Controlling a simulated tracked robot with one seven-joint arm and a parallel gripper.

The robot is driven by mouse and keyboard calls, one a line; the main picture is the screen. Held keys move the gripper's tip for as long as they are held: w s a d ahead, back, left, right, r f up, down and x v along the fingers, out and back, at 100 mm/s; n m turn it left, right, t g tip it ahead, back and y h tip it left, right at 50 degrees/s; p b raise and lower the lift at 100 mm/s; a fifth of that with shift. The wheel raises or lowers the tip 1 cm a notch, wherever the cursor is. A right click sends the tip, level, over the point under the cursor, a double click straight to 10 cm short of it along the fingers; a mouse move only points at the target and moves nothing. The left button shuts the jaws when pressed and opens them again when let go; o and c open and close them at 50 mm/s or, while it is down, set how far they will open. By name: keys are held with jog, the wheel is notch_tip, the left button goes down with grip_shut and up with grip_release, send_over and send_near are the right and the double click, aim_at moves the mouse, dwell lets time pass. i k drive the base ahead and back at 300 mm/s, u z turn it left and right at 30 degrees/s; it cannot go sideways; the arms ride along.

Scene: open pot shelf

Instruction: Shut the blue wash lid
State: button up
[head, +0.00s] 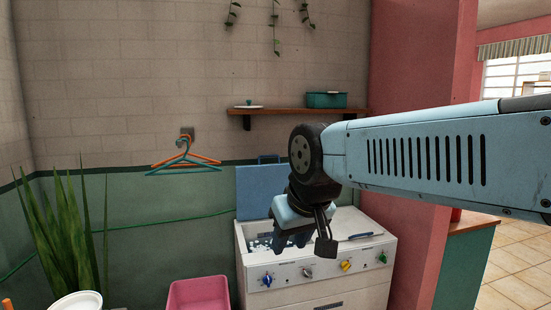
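The blue wash lid (258,190) stands upright at the back left of the white washer (312,275), open, with a small handle on its top edge. My arm and wrist hide its right side. Below it the wash opening (260,243) is uncovered, with something blue and white inside. My gripper (292,243) points down in front of the lid, over the wash opening in the picture.
Several coloured knobs (346,266) line the washer's front. A pink basin (199,294) and a tall plant (70,235) stand to the left. Hangers (183,158) hang on the wall. A wooden shelf (285,112) holds a teal box (326,100). A pink wall edge is on the right.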

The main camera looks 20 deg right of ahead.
aim_at(257, 187)
jog(key=z, duration=0.3)
jog(key=k, duration=0.15)
jog(key=z, duration=0.45)
jog(key=i, duration=1.5)
jog(key=u, duration=0.05)
